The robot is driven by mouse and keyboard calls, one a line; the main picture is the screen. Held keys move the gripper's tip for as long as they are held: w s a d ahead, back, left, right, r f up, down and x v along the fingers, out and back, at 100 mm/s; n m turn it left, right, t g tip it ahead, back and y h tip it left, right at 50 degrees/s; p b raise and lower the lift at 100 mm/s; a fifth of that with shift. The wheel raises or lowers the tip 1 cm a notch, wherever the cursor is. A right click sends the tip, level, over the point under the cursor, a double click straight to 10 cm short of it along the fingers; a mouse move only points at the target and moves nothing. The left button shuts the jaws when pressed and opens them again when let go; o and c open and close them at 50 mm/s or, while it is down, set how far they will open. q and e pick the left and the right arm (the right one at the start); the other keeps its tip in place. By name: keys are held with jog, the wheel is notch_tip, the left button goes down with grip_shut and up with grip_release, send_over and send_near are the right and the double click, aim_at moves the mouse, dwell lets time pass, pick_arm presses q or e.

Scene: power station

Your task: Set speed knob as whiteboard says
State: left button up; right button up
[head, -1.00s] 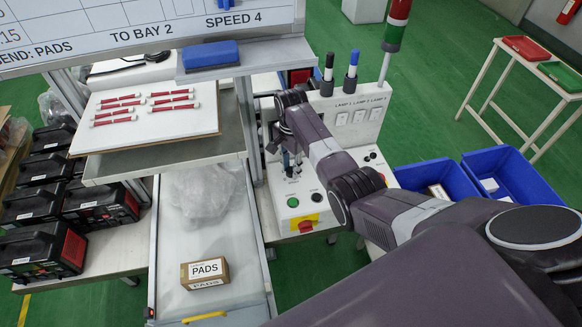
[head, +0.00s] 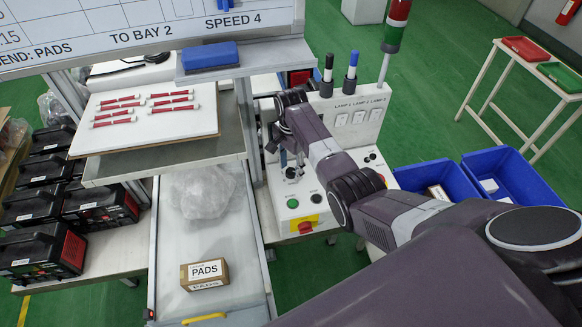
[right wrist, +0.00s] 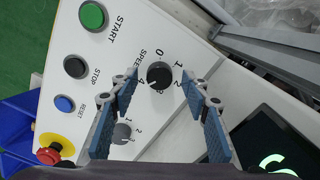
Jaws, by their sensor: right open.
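The whiteboard (head: 150,25) at the top left reads "SPEED 4", "TO BAY 2" and "PADS". The black speed knob (right wrist: 159,75) is on the white control panel (head: 322,196), with numbers around it including 0, 1, 2 and 4. A pale mark on its lower-left side seems turned toward the 4, but I cannot read it surely. My right gripper (right wrist: 162,80) is open, with one blue-padded finger either side of the knob in the picture. Contact cannot be told. In the head view the right gripper (head: 290,163) is over the panel, hiding the knob. My left gripper is out of view.
Beside the knob are a grey selector (right wrist: 121,133), green START button (right wrist: 92,15), black STOP button (right wrist: 75,67), blue RESET button (right wrist: 64,103) and red emergency stop (right wrist: 55,149). A PADS box (head: 205,273) lies on the conveyor. Blue bins (head: 440,180) stand right.

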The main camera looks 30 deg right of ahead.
aim_at(291, 171)
notch_tip(291, 171, up, 7)
jog(key=shift+r, duration=0.1)
dwell(0.7)
